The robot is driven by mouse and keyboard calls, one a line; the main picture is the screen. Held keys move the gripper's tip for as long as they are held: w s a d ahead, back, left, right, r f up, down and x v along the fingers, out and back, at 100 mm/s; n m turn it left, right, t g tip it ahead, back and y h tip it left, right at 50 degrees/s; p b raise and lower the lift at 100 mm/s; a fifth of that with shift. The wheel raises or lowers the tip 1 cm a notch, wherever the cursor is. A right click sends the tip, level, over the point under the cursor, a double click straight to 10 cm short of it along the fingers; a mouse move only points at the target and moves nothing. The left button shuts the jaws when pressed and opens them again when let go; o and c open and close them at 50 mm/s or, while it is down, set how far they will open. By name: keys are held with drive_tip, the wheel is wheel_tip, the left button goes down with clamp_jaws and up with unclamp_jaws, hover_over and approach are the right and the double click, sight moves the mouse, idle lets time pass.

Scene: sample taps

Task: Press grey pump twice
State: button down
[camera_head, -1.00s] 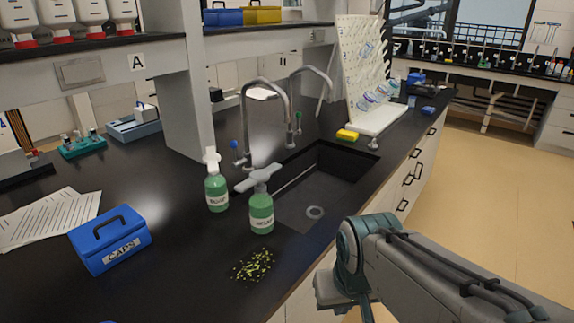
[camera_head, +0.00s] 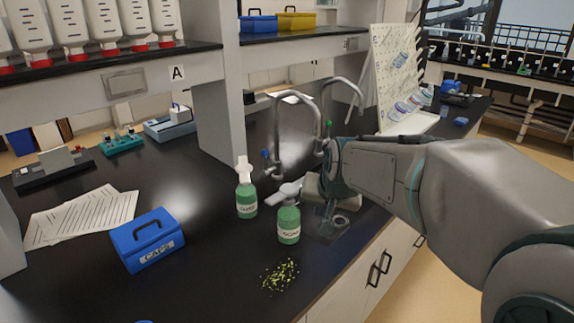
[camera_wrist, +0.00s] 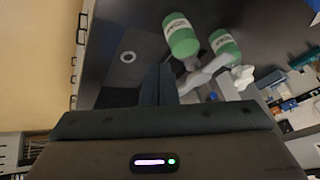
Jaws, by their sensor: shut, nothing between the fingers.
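The grey pump (camera_head: 289,191) is a wide grey head on a green labelled bottle (camera_head: 289,225), upright near the counter's front. In the wrist view the grey pump (camera_wrist: 205,75) lies just right of my fingertips, with its bottle (camera_wrist: 180,38) above. My gripper (camera_wrist: 159,84) is shut and empty, its fingers together; I cannot tell whether they touch the pump. In the head view my gripper (camera_head: 327,214) is over the sink side, right of the grey-pump bottle and partly hidden by my wrist. A second green bottle (camera_head: 246,202) with a white pump (camera_head: 243,169) stands to the left.
The sink (camera_head: 345,229) is mostly hidden by my arm; two curved taps (camera_head: 298,100) stand behind it. A blue caps box (camera_head: 148,240) and yellow-green bits (camera_head: 280,274) lie on the counter. An upright grey shelf post (camera_head: 220,120) stands behind the bottles.

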drive_tip(key=w+a+r+m+t+y+p, duration=0.1)
drive_tip(key=w+a+r, duration=0.2)
drive_tip(key=w, duration=0.4)
drive_tip(key=w+a+r+m+t+y+p, duration=0.1)
drive_tip(key=w+a+r+p, duration=0.1)
drive_tip(key=w, duration=0.5)
wheel_tip(320, 180, up, 2)
drive_tip(key=shift+w+a+r+t+p, duration=0.25)
drive_tip(key=shift+w+a+t+p, duration=0.05)
drive_tip(key=shift+a, duration=0.35)
drive_tip(key=shift+f, duration=0.1)
drive_tip(key=b, duration=0.7)
approach(288, 187)
drive_tip(key=w+f, duration=0.1)
drive_tip(key=w+a, duration=0.1)
drive_tip(key=w, duration=0.1)
drive_tip(key=w+a+f, duration=0.1)
drive_tip(key=w, duration=0.1)
drive_tip(key=shift+f, duration=0.4)
drive_tip(key=shift+f, duration=0.4)
drive_tip(key=shift+f+b, duration=0.95)
drive_tip(key=shift+b, duration=0.05)
drive_tip(key=shift+r, duration=0.15)
idle(0.5)
drive_tip(key=shift+r+p, duration=0.85)
drive_tip(key=shift+r, duration=0.3)
